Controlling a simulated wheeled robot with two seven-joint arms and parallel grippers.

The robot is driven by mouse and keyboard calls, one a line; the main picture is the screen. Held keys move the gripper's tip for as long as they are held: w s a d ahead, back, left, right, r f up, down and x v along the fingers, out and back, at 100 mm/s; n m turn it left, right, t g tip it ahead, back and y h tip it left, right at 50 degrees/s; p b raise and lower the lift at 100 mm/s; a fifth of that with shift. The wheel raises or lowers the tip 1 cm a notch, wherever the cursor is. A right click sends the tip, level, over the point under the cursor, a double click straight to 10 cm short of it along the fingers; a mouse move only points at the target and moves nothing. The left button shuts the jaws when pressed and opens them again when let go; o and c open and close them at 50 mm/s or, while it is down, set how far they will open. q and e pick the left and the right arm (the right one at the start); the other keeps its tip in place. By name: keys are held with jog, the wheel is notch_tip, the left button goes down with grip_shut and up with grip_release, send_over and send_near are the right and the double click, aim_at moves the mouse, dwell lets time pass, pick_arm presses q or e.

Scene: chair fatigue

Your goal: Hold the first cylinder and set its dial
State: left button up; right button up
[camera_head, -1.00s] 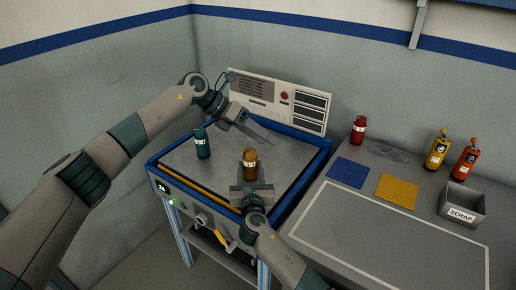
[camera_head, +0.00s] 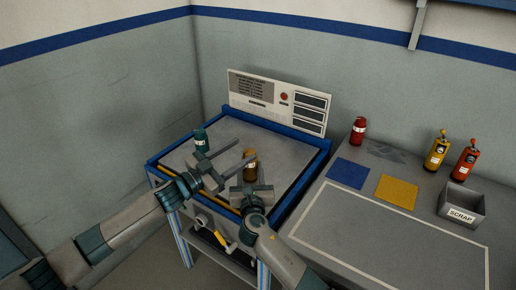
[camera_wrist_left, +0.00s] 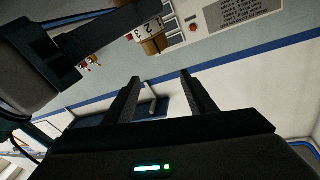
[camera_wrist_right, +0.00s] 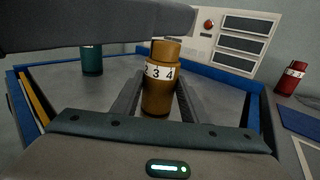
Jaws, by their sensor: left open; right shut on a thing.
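An amber-brown cylinder (camera_head: 250,168) with a white numbered dial band stands upright on the machine's grey plate (camera_head: 285,160). In the right wrist view the cylinder (camera_wrist_right: 158,92) is between the fingers of my right gripper (camera_wrist_right: 160,98), which is shut on it; its band shows 2, 3 and 4. My left gripper (camera_head: 236,163) is open and empty, just left of and near the cylinder's upper part. In the left wrist view my left gripper (camera_wrist_left: 158,85) has nothing between its fingers.
A panel (camera_head: 278,100) with a red button and displays stands behind the plate. On the right bench are a red cylinder (camera_head: 358,130), a blue mat (camera_head: 347,173), a yellow mat (camera_head: 396,191), a yellow cylinder (camera_head: 436,152), an orange cylinder (camera_head: 465,160) and a scrap bin (camera_head: 461,213).

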aim_at(254, 150)
pick_arm(q)
jog(key=f+n, duration=0.1)
jog(key=a+f+n+y, duration=0.1)
jog(key=n, duration=0.1)
jog(key=a+f+n, duration=0.1)
jog(key=f, duration=0.1)
jog(key=shift+s+a+n+t+y, duration=0.1)
jog(key=shift+s+n+t+y, duration=0.2)
jog(key=shift+s+y, duration=0.1)
jog(key=shift+w, duration=0.1)
jog(key=x, duration=1.2)
jog(key=c, duration=1.1)
